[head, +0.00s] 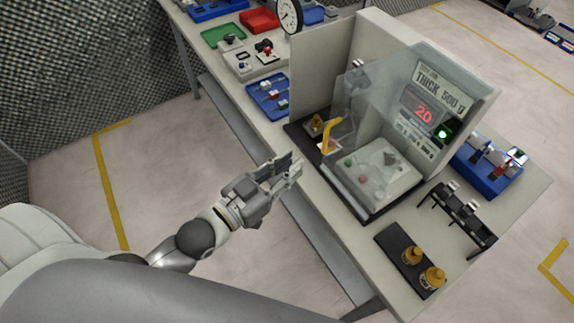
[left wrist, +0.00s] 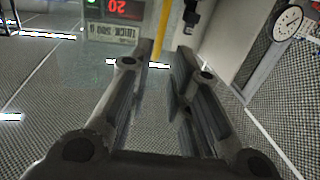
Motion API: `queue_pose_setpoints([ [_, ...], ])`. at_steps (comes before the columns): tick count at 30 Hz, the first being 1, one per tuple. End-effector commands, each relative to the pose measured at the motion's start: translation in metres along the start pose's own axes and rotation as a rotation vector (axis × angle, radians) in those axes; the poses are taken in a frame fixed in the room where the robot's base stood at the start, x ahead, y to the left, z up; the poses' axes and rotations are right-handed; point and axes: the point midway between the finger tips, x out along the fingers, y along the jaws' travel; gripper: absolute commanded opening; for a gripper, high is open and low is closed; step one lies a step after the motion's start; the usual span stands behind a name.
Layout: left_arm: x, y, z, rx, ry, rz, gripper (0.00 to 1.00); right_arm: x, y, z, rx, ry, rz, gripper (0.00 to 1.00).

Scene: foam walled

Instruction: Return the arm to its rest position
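My left gripper (head: 284,170) is beside the near long edge of the workbench, over the floor, with its fingers toward the machine on the bench. In the left wrist view its two fingers (left wrist: 166,65) stand apart with nothing between them. The upright yellow handle (head: 328,136) of the machine shows beyond the fingertips in the left wrist view (left wrist: 161,30). My right gripper is in neither view.
The machine's clear guard (head: 362,110) and display (head: 423,112) reading 20 stand on the bench. Two amber-capped bottles stand on a black mat (head: 391,240) at the near end. Blue trays (head: 262,98) lie farther back. Floor left of the bench is clear.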

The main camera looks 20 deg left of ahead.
Motion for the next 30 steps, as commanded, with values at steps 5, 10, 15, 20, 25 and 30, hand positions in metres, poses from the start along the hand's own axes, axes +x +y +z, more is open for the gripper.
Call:
queue_pose_setpoints([
  [5, 0.0, 0.0, 0.0, 0.0, 0.0, 0.0, 0.19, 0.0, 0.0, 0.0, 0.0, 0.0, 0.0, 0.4],
  [10, 0.001, -0.002, 0.007, 0.0, -0.011, -0.005, 0.19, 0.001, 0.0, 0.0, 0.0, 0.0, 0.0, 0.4],
  [15, 0.002, -0.02, 0.072, 0.002, -0.121, -0.052, 0.19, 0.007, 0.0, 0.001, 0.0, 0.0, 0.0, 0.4],
  [20, -0.012, -0.045, 0.181, -0.001, -0.315, -0.125, 0.19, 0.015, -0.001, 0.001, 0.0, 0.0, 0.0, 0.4],
  [25, -0.046, -0.059, 0.295, -0.016, -0.531, -0.188, 0.19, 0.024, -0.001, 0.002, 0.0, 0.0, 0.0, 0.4],
  [30, -0.098, -0.057, 0.399, -0.042, -0.752, -0.232, 0.19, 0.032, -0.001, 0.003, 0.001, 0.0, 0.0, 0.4],
])
